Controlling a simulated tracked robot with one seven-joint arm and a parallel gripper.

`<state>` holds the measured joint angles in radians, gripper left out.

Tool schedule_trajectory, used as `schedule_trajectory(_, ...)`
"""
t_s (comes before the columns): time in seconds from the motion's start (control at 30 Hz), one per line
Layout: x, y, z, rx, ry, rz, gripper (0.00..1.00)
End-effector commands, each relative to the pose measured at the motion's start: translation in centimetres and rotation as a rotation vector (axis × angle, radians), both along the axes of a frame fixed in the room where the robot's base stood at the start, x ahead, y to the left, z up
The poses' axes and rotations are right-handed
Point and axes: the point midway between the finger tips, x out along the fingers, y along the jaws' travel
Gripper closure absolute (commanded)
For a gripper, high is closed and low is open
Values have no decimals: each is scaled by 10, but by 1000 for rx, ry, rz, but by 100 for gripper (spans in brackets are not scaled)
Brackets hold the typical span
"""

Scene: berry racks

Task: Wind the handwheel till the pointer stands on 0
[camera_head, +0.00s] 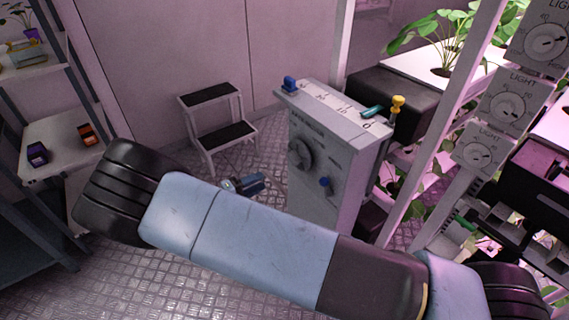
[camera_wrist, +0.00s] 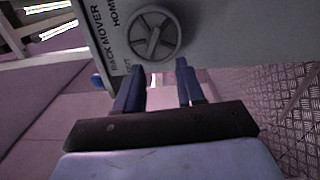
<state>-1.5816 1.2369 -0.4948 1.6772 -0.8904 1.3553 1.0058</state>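A grey cabinet (camera_head: 340,165) marked as a rack mover stands in the middle of the head view.
A step stool (camera_head: 220,120) stands behind, left of the cabinet. Shelves (camera_head: 60,140) with small boxes are at far left. A post with light dials (camera_head: 505,105) and plant racks stand at right. A yellow-topped handle (camera_head: 397,104) and blue piece (camera_head: 290,84) flank the cabinet top.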

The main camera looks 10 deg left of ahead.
Motion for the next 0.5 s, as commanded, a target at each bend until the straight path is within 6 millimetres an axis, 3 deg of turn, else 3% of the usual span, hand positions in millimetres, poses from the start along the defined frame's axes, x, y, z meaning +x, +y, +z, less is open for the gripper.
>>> schedule_trajectory(0.5, 1, -10, -11, -793, 710, -27, 62)
